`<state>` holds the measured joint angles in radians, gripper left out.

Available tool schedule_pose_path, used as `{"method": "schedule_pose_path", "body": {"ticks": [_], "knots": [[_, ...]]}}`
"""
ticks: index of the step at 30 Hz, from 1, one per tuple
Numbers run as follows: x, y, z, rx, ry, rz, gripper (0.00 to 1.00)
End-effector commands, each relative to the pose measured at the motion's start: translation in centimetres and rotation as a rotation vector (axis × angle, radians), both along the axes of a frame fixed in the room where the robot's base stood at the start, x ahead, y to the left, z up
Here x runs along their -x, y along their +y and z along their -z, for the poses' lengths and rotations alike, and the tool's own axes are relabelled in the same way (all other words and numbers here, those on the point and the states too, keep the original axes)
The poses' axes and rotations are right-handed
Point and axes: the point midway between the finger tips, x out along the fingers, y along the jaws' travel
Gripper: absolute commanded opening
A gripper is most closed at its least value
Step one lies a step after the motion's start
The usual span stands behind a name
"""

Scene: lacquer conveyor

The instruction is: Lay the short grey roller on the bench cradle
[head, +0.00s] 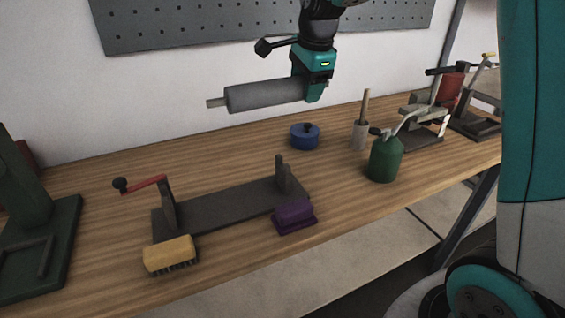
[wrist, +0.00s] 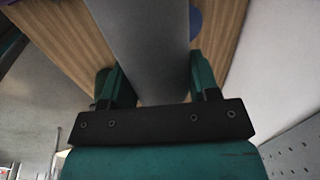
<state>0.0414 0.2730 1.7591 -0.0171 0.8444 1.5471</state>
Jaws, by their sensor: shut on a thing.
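The short grey roller (head: 262,95) is held level in the air above the bench, with a pale shaft end sticking out at its left. My gripper (head: 317,88) is shut on the roller near its right end. In the wrist view the grey roller (wrist: 150,45) runs between the two teal fingers (wrist: 155,88). The bench cradle (head: 228,208) is a dark base with two upright supports and a red-handled crank on its left. It stands empty on the bench, below and in front of the roller. The cradle is not clearly seen in the wrist view.
On the wooden bench (head: 90,185), a yellow brush (head: 170,255) and a purple block (head: 295,215) lie by the cradle's front. A blue round tin (head: 305,136), a brush in a holder (head: 360,132) and a green can (head: 385,159) stand to the right. A green press (head: 35,215) stands left.

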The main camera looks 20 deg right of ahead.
Motion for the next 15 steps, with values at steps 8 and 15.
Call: {"method": "schedule_pose_path", "body": {"ticks": [8,15], "knots": [[0.1,0.1,7.8,0.0,0.007,-0.002,0.12],[0.1,0.1,12.2,0.0,0.004,-0.003,0.12]]}}
